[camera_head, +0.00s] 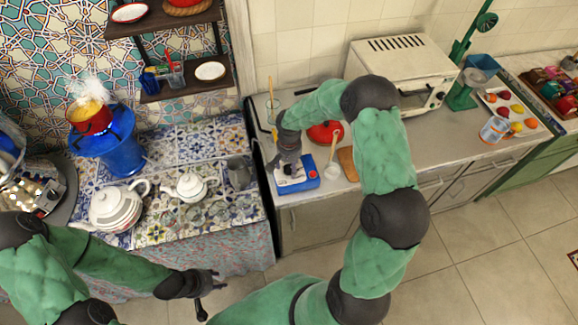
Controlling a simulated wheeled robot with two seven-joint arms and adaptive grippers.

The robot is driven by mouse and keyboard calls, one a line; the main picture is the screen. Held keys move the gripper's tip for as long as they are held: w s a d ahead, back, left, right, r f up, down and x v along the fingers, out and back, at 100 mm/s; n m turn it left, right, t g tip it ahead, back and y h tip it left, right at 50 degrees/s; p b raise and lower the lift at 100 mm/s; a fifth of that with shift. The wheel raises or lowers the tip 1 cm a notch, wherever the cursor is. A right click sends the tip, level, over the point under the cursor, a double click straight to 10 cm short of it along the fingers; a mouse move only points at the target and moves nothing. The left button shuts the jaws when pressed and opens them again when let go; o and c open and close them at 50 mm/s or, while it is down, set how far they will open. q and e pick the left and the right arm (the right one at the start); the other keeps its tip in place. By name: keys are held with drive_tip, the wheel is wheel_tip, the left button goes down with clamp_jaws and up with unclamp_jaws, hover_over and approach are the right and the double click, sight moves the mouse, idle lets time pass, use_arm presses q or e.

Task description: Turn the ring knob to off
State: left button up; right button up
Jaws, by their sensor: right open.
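A small blue box with a white top and a red round spot (312,174) sits near the front left of the grey counter. My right gripper (287,170) is over the white top, its fingers pointing down; it is open. Whether it touches the top is hidden. I cannot make out a ring knob; the gripper covers part of the box. My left gripper (208,283) is low in front of the tiled table, apart from everything; its jaw state is unclear.
A red pan (322,133), a wooden board (348,163) and a white oven (401,67) stand near the box. White teapots (114,206) (190,187) and a steaming red pot (89,118) on a blue stand (124,155) are left. The floor is clear.

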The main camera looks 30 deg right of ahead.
drive_tip(key=shift+f, duration=0.2)
drive_tip(key=c, duration=1.2)
drive_tip(key=shift+o, duration=0.2)
